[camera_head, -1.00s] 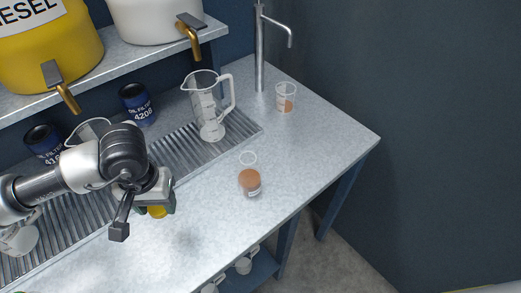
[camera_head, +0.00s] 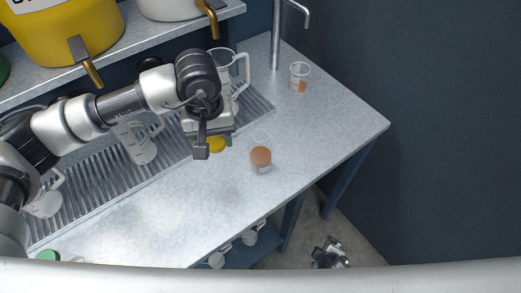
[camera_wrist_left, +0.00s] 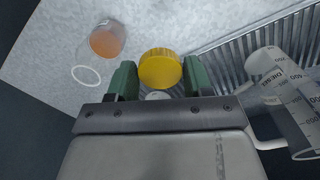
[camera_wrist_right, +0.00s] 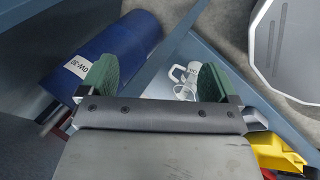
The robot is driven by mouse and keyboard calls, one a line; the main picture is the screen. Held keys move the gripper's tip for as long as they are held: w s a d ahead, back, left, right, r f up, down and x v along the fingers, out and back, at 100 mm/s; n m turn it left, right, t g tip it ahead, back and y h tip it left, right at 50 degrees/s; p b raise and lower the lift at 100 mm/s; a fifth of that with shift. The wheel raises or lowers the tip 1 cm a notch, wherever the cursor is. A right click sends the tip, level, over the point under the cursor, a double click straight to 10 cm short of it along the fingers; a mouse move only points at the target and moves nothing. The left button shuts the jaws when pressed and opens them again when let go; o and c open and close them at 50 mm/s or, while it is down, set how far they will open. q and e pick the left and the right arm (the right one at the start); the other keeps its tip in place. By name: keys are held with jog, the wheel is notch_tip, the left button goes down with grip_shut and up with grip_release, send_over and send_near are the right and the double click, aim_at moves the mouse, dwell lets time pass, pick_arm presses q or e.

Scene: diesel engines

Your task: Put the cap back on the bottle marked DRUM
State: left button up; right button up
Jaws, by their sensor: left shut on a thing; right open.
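My left gripper (camera_head: 209,140) is shut on a ribbed yellow cap (camera_wrist_left: 160,68), held between its green fingertips. The cap also shows just below the gripper in the head view (camera_head: 216,145). A small pale round shape shows at the cap's near side in the left wrist view; I cannot tell what it is. A clear open bottle with orange-brown liquid (camera_head: 261,158) stands upright on the bench, right of the gripper and apart from it. It also shows in the left wrist view (camera_wrist_left: 107,41). I cannot read a DRUM mark. My right gripper (camera_wrist_right: 158,78) is open and empty, off the bench.
A clear beaker (camera_head: 300,78) stands near the tap (camera_head: 277,35). Graduated jugs (camera_head: 138,145) stand on the ribbed drain grid (camera_head: 100,180). A green-capped container (camera_head: 47,256) is at the lower left. The bench front is mostly clear. A blue drum (camera_wrist_right: 100,55) lies below my right gripper.

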jog(key=w+a+r+n+t+h+p, duration=0.1)
jog(key=w+a+r+n+t, duration=0.2)
jog(key=r, duration=0.8)
jog(key=w+a+r+n+t+p, duration=0.1)
jog(key=w+r+n+t, duration=0.3)
jog(key=r, duration=0.7)
pick_arm(q)
jog(key=shift+n, duration=0.7)
jog(key=w+d+r, duration=0.1)
jog(key=d, duration=0.2)
jog(key=w+d+r, duration=0.1)
jog(key=d+r, duration=0.1)
jog(key=w+d+r, duration=0.1)
jog(key=d+r, duration=0.1)
jog(key=d, duration=0.1)
jog(key=shift+d+r, duration=0.2)
jog(key=shift+d, duration=0.1)
jog(key=shift+w+d+r, duration=0.15)
jog(key=shift+d+r, duration=0.2)
jog(key=shift+d, duration=0.3)
pick_arm(e)
jog(key=n+t+y, duration=0.4)
jog(key=n+y, duration=0.5)
jog(key=n, duration=1.3)
send_near(265, 159)
jog(key=shift+w+a+f, duration=0.1)
jog(key=shift+w+a, duration=0.2)
jog(key=shift+a, duration=0.05)
jog(key=shift+h, duration=0.3)
